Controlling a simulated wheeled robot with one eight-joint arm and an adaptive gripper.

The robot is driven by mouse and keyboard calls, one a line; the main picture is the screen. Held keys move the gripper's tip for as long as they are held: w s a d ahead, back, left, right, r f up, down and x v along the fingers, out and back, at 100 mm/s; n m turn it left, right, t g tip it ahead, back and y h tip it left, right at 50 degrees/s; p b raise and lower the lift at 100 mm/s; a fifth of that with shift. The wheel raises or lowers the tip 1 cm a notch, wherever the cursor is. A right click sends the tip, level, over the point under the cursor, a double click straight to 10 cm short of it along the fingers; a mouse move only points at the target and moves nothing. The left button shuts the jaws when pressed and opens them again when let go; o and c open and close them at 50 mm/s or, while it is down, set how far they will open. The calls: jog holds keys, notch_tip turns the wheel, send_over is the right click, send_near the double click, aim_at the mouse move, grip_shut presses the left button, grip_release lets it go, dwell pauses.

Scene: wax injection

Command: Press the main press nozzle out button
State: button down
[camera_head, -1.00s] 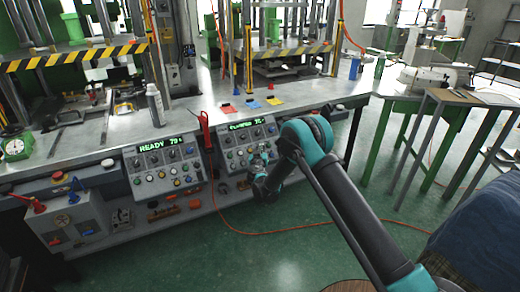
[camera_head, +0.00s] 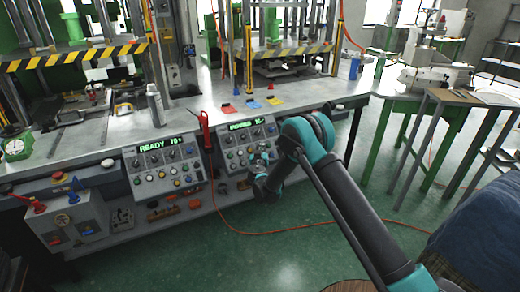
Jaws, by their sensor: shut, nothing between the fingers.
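Two slanted control panels sit on the bench front: a left panel (camera_head: 166,168) with a green display reading "READY 70" or similar, and a right panel (camera_head: 236,134) with a green display whose word is too small to read surely. Both carry rows of small coloured buttons and dark knobs. Button labels are unreadable, so I cannot tell which is the nozzle out button. My gripper (camera_head: 260,160) is shut and empty at the lower right part of the right panel. It covers some buttons there; I cannot tell whether it touches one.
The metal bench (camera_head: 205,95) carries two presses with striped guards, a spray bottle (camera_head: 155,103) and coloured cards (camera_head: 251,103). A red tool (camera_head: 204,128) hangs between the panels. A control box (camera_head: 72,215) stands left. An orange hose lies on the open green floor (camera_head: 270,255).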

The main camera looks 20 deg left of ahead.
jog(key=shift+s+d+r, duration=0.1)
jog(key=shift+d+r, duration=0.05)
jog(key=shift+s+d+r, duration=1.25)
jog(key=shift+d+r, duration=0.2)
jog(key=shift+r, duration=0.1)
jog(key=w+d+r+m+g+h, duration=0.1)
jog(key=d+r+m+g+h, duration=0.3)
jog(key=d, duration=1.1)
jog(key=w+d+r+t+h, duration=0.15)
jog(key=d+r, duration=0.45)
jog(key=d, duration=0.9)
jog(key=s+d+r+m+g+h, duration=0.1)
jog(key=s+d+g, duration=0.1)
jog(key=s+d, duration=0.55)
jog(key=s+d+g+h, duration=0.1)
jog(key=s+d+g, duration=0.25)
jog(key=d, duration=0.75)
jog(key=s+d+f+g, duration=0.1)
jog(key=s+d+f, duration=0.1)
jog(key=s, duration=0.8)
jog(key=s+d+f+g+y, duration=0.1)
jog(key=s+d, duration=0.3)
jog(key=s, duration=0.6)
jog(key=s+d+f+g+y, duration=0.1)
jog(key=s+d+f+g, duration=0.1)
jog(key=s, duration=0.8)
jog(key=shift+d+f, duration=0.45)
jog(key=shift+d, duration=0.1)
